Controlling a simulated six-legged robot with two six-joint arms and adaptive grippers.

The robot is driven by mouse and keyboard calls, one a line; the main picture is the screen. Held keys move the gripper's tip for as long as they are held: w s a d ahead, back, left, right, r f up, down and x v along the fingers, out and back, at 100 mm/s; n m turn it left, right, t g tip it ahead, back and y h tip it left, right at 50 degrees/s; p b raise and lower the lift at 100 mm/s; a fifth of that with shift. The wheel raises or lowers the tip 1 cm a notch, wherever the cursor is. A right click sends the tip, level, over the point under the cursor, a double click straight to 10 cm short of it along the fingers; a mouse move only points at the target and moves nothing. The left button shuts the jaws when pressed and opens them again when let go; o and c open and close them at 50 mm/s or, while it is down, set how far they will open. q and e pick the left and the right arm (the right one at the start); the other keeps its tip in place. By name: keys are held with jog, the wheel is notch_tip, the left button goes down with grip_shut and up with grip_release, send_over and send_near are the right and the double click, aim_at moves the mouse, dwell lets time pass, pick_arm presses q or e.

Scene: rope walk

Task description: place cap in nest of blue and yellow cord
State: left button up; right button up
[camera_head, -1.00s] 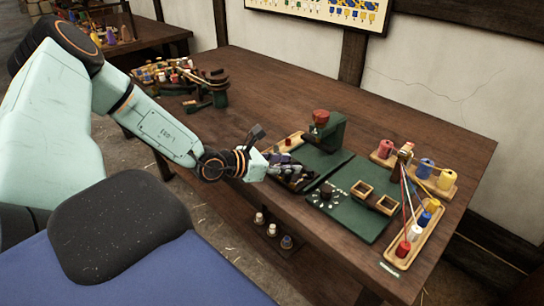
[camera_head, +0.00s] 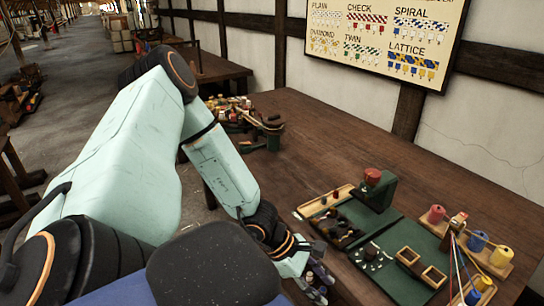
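Two square wooden nests, one on the left (camera_head: 397,257) and one on the right (camera_head: 445,277), sit on the green mat (camera_head: 388,284). I cannot tell which belongs to the blue and yellow cord. My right gripper is out of view.
A green stand with a red top (camera_head: 376,191) is behind the tray. Red (camera_head: 436,214), blue (camera_head: 477,241) and yellow (camera_head: 501,257) spools stand at right, with cords stretched in front. A wall chart (camera_head: 385,38) shows cord patterns. The table's back middle is clear.

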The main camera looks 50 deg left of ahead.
pick_arm(q)
jog(key=s+f+m+g+y, duration=0.3)
jog(key=s+m, duration=0.4)
jog(key=s, duration=0.1)
jog(key=s+f+m+g+y, duration=0.35)
jog(key=s+m, duration=0.25)
jog(key=s, duration=0.2)
jog(key=s+d+m+t, duration=0.1)
jog(key=s+d+m, duration=0.2)
jog(key=d+m, duration=0.3)
jog(key=m, duration=0.3)
jog(key=shift+s+f+m, duration=0.15)
jog(key=shift+s+m, duration=0.2)
jog(key=shift+m, duration=0.05)
jog(key=shift+t, duration=0.25)
